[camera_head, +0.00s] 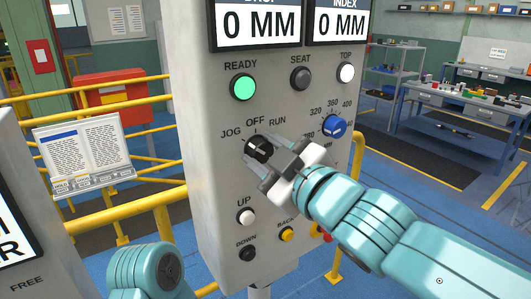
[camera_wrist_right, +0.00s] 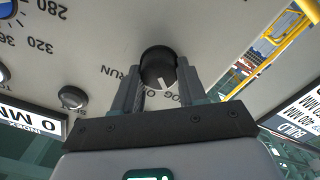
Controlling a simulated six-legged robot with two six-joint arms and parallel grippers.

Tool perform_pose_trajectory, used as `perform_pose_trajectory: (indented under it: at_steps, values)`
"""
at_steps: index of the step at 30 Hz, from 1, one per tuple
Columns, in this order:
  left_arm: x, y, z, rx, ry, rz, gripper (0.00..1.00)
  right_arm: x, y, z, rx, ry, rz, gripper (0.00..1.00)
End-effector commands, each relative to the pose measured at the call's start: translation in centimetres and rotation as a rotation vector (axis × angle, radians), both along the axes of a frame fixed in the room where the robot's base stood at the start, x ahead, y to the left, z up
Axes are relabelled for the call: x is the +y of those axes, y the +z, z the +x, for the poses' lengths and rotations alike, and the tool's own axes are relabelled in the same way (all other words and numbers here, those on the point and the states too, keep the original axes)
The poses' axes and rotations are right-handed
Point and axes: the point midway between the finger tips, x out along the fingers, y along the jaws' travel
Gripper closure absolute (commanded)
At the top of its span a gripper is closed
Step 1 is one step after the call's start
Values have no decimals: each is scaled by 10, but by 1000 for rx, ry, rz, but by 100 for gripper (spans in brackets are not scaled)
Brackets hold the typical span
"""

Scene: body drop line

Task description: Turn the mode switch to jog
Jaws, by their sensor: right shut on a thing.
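The mode switch (camera_head: 258,147) is a black round knob on the grey panel, with the labels JOG, OFF and RUN in an arc above it. My right gripper (camera_head: 259,163) reaches it from the lower right, with its fingers shut on the knob. In the right wrist view the knob (camera_wrist_right: 158,66) sits between the two fingertips of my right gripper (camera_wrist_right: 158,80), and a white pointer line shows on its face. I cannot tell for certain which label the pointer faces. My left gripper is out of view; only part of my left arm shows at the bottom.
The panel also carries a lit green READY lamp (camera_head: 243,87), a blue dial (camera_head: 334,126), a white UP button (camera_head: 246,216) and a yellow BACK button (camera_head: 286,234) near my right gripper. Yellow railings (camera_head: 110,217) stand left of the panel. A workbench (camera_head: 470,110) is far right.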

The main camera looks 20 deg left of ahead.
Motion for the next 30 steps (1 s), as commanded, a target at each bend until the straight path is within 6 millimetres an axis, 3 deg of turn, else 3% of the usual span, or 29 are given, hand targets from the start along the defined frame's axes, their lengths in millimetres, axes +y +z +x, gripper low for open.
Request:
perform_pose_trajectory:
  at_steps: [1,3,14,22,30]
  values:
    - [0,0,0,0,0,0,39,0,-1,0,-1,0,-4,52]
    - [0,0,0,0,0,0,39,0,-1,0,-2,0,-3,33]
    - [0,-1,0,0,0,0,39,-4,0,-3,-1,-1,0,33]
    - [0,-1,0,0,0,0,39,-50,2,-38,-3,-3,2,33]
    - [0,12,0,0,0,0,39,-103,4,-80,-3,-2,0,33]
